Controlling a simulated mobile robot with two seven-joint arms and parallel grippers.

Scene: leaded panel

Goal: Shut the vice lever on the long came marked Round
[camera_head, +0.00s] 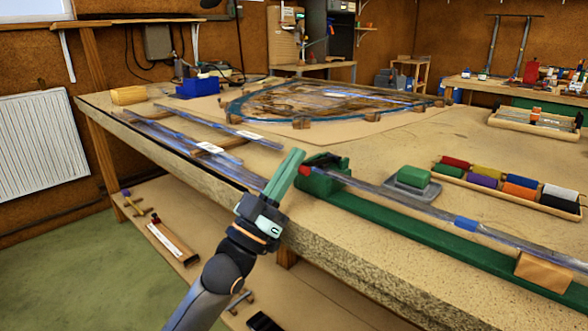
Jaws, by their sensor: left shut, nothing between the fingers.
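The green vice (322,184) sits at the near edge of the bench, at the end of a long green rail (425,238). A small red tip (305,170), perhaps the lever's, shows on the vice's left side. A long grey came (400,199) runs from the vice to the right above the rail, with a blue band (466,224); no writing is legible. My left gripper (296,156) is shut and empty, its green fingers pointing up just left of the vice. Any contact with the lever is unclear. My right gripper is out of view.
A wooden block (543,272) stands under the came's right end. Behind the came are a green-topped grey block (413,177) and a rack of coloured rolls (509,188). More cames (184,141) lie at left.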

